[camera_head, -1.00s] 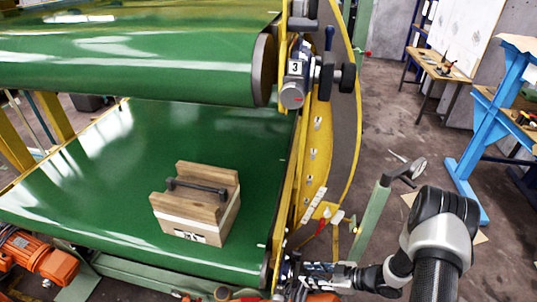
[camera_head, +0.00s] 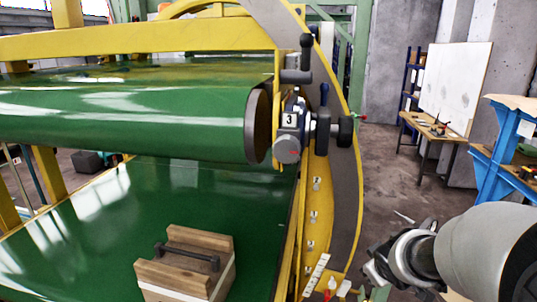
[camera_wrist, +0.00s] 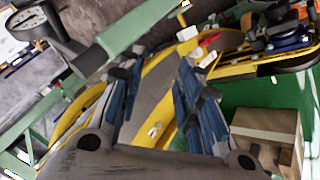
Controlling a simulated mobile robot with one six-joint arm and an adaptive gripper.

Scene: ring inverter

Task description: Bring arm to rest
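My gripper (camera_wrist: 157,68) shows in the wrist view with its two blue and black fingers spread apart. Nothing is between the fingertips; the yellow and grey ring of the machine lies behind the gap. In the head view my arm comes in from the lower right, to the right of the ring (camera_head: 345,190). The fingers are not clear in that view.
A wooden block with a black handle (camera_head: 185,263) sits on the lower green belt (camera_head: 110,215); it shows in the wrist view too (camera_wrist: 268,130). The upper green roller (camera_head: 130,120) is above it. Levers (camera_head: 325,100) stick out at the ring. A workbench (camera_head: 437,130) stands behind, right.

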